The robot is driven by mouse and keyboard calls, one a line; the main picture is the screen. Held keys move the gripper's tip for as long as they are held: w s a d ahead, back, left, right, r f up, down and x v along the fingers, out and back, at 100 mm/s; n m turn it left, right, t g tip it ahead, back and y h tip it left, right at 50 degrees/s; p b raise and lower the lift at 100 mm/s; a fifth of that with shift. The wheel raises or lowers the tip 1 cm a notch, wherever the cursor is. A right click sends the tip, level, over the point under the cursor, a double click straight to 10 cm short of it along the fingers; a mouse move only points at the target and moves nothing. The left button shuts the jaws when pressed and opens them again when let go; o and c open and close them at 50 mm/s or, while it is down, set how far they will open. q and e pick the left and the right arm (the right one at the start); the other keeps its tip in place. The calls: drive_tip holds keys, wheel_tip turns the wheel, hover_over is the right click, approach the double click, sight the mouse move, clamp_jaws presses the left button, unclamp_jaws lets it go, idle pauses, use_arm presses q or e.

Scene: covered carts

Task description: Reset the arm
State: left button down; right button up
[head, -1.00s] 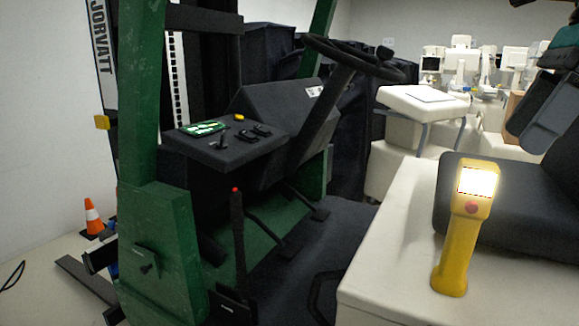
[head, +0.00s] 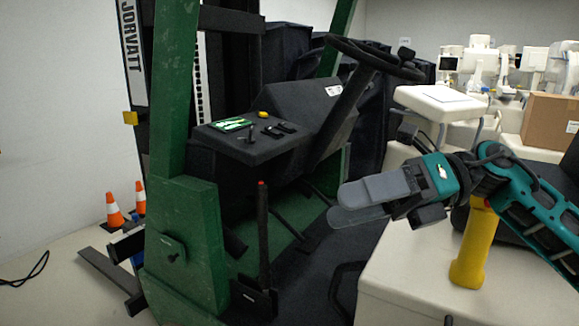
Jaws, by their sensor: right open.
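My right arm (head: 535,212) comes in from the right side of the head view, teal and black. My right gripper (head: 352,203) points left in front of the forklift's cab, with its grey fingers open and nothing between them. Behind the arm, a yellow flashlight (head: 474,252) stands upright on the white surface (head: 415,278). The arm and wrist hide its top. I cannot tell whether the arm touches it. My left gripper is not in view.
A green forklift (head: 185,235) fills the left and middle, with a steering wheel (head: 375,58), a dark control panel (head: 245,140) and a red-tipped lever (head: 263,235). Orange cones (head: 115,210) stand at left. A cardboard box (head: 548,120) and white equipment (head: 483,65) are at the back right.

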drive_tip(key=w+d+f+m+t+h, duration=0.1)
drive_tip(key=w+f+m+t+h, duration=0.1)
drive_tip(key=f+m+t, duration=1.1)
drive_tip(key=w+d+f+m+t+h, duration=0.2)
drive_tip(key=f+m+t, duration=0.5)
drive_tip(key=m, duration=1.1)
drive_tip(key=s+d+f+m+g+h, duration=0.3)
drive_tip(key=s+f+m+h, duration=0.2)
drive_tip(key=s+f, duration=0.3)
drive_tip(key=s+d+f+m+g+h, duration=0.3)
drive_tip(key=s+f+m+h, duration=0.2)
drive_tip(key=f, duration=1.1)
drive_tip(key=s+m, duration=0.2)
drive_tip(key=m, duration=0.1)
drive_tip(key=shift+s+d+f, duration=0.25)
drive_tip(key=shift+s+d, duration=0.05)
drive_tip(key=shift+s, duration=0.1)
